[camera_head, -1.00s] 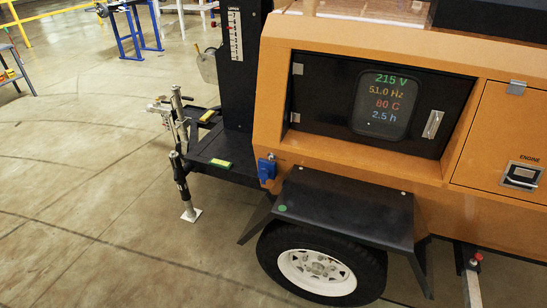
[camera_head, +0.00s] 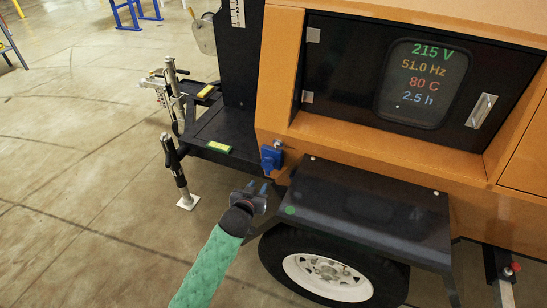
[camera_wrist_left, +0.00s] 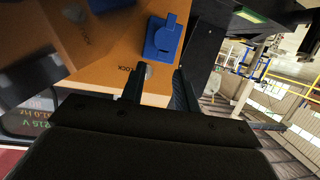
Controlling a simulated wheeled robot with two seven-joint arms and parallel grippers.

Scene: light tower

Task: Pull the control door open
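The control door (camera_head: 340,68) is a black panel set in the orange housing, with a window showing coloured readings. It looks closed, with hinges at its left edge. Its silver handle (camera_head: 481,111) is at the right edge. My left gripper (camera_head: 262,188) is in front of the housing's lower left corner, below the blue socket (camera_head: 271,158) and well left of the handle. In the left wrist view its two fingers (camera_wrist_left: 160,85) stand apart with nothing between them, and the blue socket shows beyond them (camera_wrist_left: 161,38). My right gripper is not in view.
A black fender (camera_head: 365,212) over a wheel (camera_head: 328,278) juts out below the door, close to my left gripper. A black drawbar platform with a jack (camera_head: 176,170) stands at the left. The floor (camera_head: 80,200) at the left is clear.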

